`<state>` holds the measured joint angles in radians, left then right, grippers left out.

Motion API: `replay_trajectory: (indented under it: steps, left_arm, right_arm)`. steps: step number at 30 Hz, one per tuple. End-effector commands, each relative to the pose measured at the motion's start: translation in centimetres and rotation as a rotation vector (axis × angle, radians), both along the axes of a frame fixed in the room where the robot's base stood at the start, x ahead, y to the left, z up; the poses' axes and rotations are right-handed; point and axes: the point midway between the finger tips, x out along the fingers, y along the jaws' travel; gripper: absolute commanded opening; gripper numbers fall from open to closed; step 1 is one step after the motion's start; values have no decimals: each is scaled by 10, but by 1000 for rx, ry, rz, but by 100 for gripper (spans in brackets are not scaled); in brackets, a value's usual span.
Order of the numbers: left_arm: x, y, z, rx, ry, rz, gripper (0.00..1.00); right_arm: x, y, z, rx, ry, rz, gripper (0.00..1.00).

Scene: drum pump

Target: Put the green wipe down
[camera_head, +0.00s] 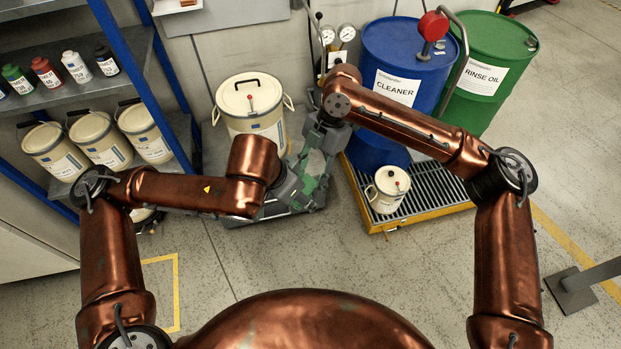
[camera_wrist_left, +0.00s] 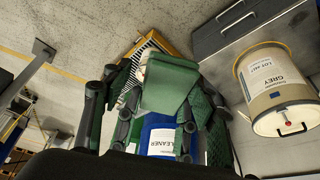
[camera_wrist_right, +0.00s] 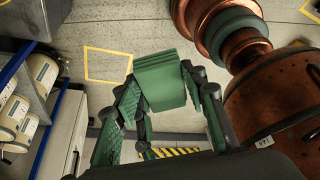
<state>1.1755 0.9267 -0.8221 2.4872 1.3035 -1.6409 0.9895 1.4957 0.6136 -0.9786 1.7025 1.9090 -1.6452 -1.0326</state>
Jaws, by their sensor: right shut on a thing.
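The green wipe, a folded dark green cloth, shows between the fingers in the right wrist view (camera_wrist_right: 162,85) and in the left wrist view (camera_wrist_left: 168,85). My right gripper (camera_head: 319,150) is shut on it and holds it in the air. My left gripper (camera_wrist_left: 158,95) has its fingers apart around the wipe, with a gap showing on one side. In the head view the two grippers meet near the middle, and their fingers make the wipe hard to pick out there.
A large cream drum (camera_head: 250,104) stands behind the grippers. A blue CLEANER drum (camera_head: 395,65) and a green RINSE OIL drum (camera_head: 490,60) stand to the right. A small white can (camera_head: 388,190) is on the yellow-edged grate (camera_head: 440,192). A shelf (camera_head: 60,92) with bottles is left.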

Motion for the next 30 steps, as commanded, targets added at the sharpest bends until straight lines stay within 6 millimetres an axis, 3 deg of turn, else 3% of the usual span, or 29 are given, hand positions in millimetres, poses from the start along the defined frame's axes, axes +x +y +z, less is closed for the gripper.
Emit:
replay_trajectory:
  steps: [5,14,30]
  left_arm:
    - [0,-3,2,-8,-4,-6,59]
    - [0,0,4,-4,-5,0,59]
    - [-19,12,62,-9,-2,-5,59]
  right_arm:
    - [0,2,-1,3,0,-1,16]
    - [0,0,-1,0,1,0,16]
    - [-1,0,-1,-1,2,1,16]
